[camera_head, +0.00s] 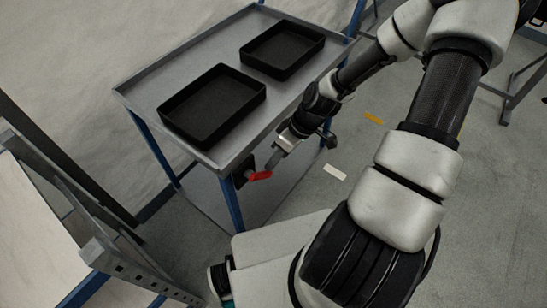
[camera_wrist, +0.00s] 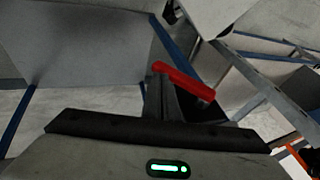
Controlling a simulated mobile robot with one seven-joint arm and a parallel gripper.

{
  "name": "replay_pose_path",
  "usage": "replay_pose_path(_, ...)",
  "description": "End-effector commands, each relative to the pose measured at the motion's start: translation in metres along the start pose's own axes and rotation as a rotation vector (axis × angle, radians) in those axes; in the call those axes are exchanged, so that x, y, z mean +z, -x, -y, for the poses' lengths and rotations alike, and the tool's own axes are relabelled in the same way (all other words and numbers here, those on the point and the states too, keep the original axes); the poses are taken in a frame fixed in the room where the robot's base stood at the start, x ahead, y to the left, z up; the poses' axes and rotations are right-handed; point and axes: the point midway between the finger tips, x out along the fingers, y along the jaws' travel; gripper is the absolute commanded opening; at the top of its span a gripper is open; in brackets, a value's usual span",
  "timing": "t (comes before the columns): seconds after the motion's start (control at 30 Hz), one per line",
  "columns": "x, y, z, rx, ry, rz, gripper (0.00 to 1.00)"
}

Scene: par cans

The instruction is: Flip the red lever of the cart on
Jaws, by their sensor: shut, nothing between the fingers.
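The red lever (camera_head: 260,176) is on the near end of the grey cart (camera_head: 142,90), below its top near a blue leg. It also shows as a red bar in the wrist view (camera_wrist: 184,80), sloping down to the right. My gripper (camera_head: 272,164) is shut and empty, with its tips close beside the lever. In the wrist view my gripper's dark fingers (camera_wrist: 160,78) are together and overlap the left part of the lever. I cannot tell whether they touch it. The lever's mount is partly hidden.
Two black trays (camera_head: 163,114) (camera_head: 248,57) lie on the cart's top. A rack-like frame (camera_head: 105,255) stands at the lower left. Grey floor with a white mark (camera_head: 335,172) and an orange mark (camera_head: 374,118) is open to the cart's right.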

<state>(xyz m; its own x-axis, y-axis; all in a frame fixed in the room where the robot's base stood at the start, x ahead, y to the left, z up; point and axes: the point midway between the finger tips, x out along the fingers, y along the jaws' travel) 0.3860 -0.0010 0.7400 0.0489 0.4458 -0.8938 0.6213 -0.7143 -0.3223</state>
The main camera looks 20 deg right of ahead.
Motion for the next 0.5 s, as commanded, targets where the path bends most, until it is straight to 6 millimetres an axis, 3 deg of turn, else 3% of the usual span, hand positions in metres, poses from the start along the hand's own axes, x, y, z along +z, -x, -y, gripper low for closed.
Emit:
replay_pose_path(0.3, 0.007, -0.021, -0.001, -0.243, -0.081, -0.024, 0.0)
replay_pose_path(0.5, 0.01, -0.031, 0.002, -0.276, -0.087, -0.025, 0.0)
